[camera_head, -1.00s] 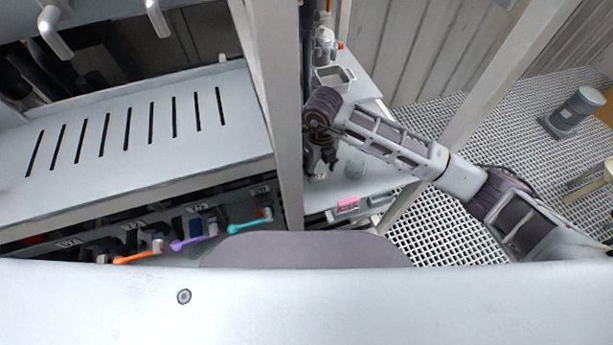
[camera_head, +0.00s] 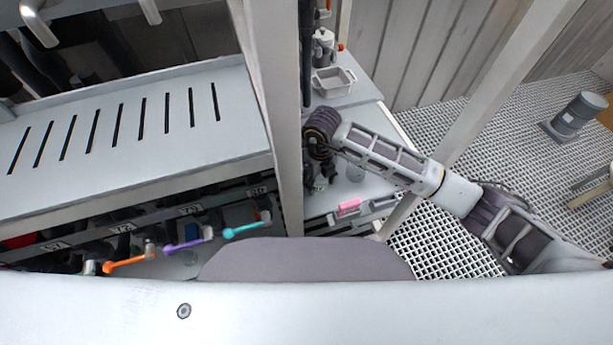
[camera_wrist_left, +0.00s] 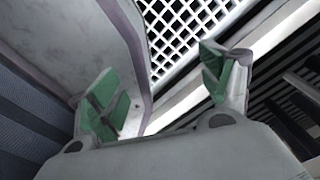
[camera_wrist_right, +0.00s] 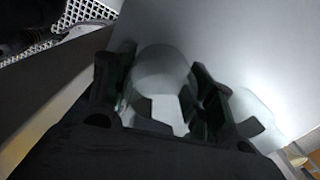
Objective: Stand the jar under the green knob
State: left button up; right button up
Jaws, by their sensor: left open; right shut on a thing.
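My right gripper (camera_head: 318,178) is over the white side counter, just right of the upright post. In the right wrist view its dark fingers (camera_wrist_right: 160,100) are shut on a pale, translucent round jar (camera_wrist_right: 162,72). In the head view the gripper mostly hides this jar. A teal-green knob (camera_head: 246,228) sticks out on a lever under the slotted shelf, left of the post, beside a purple knob (camera_head: 188,244) and an orange knob (camera_head: 125,263). My left gripper (camera_wrist_left: 165,95) is open and empty, its green-padded fingers apart; it is not in the head view.
The post (camera_head: 281,130) stands between the right gripper and the knobs. A second round, glassy thing (camera_head: 355,172) stands on the counter right of the gripper. A white tub (camera_head: 333,80) is behind, and a pink block (camera_head: 348,207) is at the front edge.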

jog(key=shift+a, duration=0.15)
jog(key=shift+w+a, duration=0.25)
jog(key=shift+a, duration=0.15)
jog(key=shift+w+a+b, duration=0.35)
jog(key=shift+w+a, duration=0.05)
jog(key=shift+a, duration=0.4)
jog(key=shift+w+a+f, duration=0.1)
jog(key=shift+w+a, duration=0.2)
jog(key=shift+a, duration=0.25)
jog(key=shift+d+f+b, duration=0.1)
jog(key=shift+f+b, duration=0.3)
jog(key=shift+f, duration=0.25)
jog(key=o, duration=1)
pick_arm(q)
jog(key=shift+w+a+f, duration=0.5)
jog(key=shift+a+f, duration=0.1)
jog(key=shift+f, duration=0.25)
